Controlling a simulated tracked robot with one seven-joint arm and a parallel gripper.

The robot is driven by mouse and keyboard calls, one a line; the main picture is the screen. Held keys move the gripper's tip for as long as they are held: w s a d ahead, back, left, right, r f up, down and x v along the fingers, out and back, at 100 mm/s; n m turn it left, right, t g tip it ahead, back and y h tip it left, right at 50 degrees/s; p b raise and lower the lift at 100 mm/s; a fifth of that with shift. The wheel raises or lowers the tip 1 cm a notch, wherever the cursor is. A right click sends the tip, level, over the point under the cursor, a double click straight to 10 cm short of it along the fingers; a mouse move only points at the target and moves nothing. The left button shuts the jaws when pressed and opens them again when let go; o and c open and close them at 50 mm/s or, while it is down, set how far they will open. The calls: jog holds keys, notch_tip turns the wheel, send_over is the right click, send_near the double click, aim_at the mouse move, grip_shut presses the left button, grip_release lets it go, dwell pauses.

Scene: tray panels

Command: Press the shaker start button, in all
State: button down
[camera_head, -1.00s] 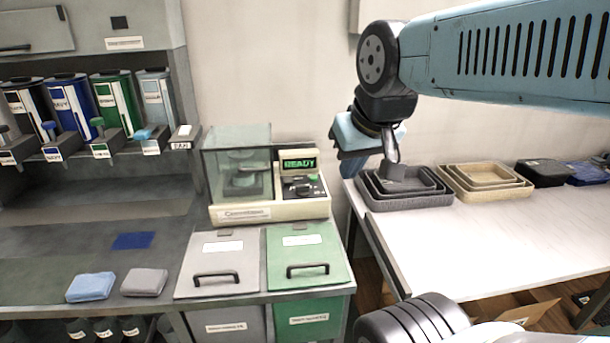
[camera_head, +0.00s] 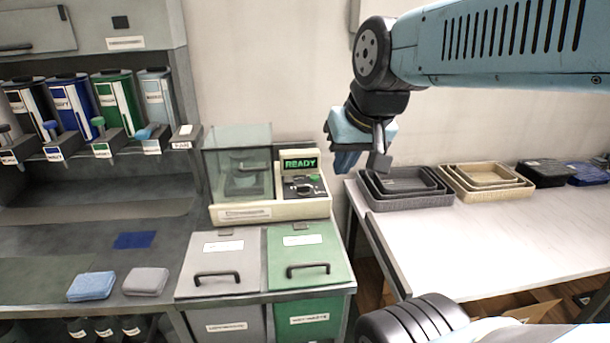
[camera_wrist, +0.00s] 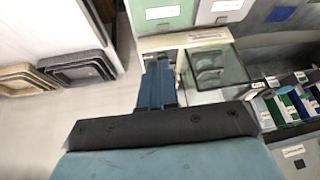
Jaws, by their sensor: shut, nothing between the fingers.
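The shaker (camera_head: 259,211) is a cream machine with a clear cover (camera_head: 238,165) on its left side. It stands at the back right of the grey counter. Its small screen (camera_head: 300,163) reads READY in green. Below the screen is a dark control panel with a green button (camera_head: 314,178) and a dark handle-like part. My gripper (camera_head: 346,166) is shut and empty, in the air to the right of the shaker, apart from it. In the wrist view, my fingers (camera_wrist: 157,85) are together and hide part of the shaker; the button cannot be made out there.
Grey trays (camera_head: 407,201) and beige trays (camera_head: 488,193) are stacked on the white table at right. A grey-lidded bin (camera_head: 221,254) and a green-lidded bin (camera_head: 300,250) are in front of the shaker. Colored dispensers (camera_head: 115,100) line the left. A blue cloth (camera_head: 91,286) and grey cloth (camera_head: 145,281) lie on the counter.

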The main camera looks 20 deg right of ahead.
jog(key=w+a+m+y, duration=0.25)
jog(key=w+m, duration=0.25)
jog(key=w, duration=0.4)
jog(key=m+t+y, duration=0.2)
jog(key=m, duration=1.3)
send_over(316, 178)
notch_tip(316, 178, down, 10)
jog(key=shift+r, duration=0.25)
jog(key=shift+f, duration=0.15)
jog(key=shift+f, duration=4.25)
jog(key=shift+f, duration=0.1)
jog(key=shift+f, duration=0.25)
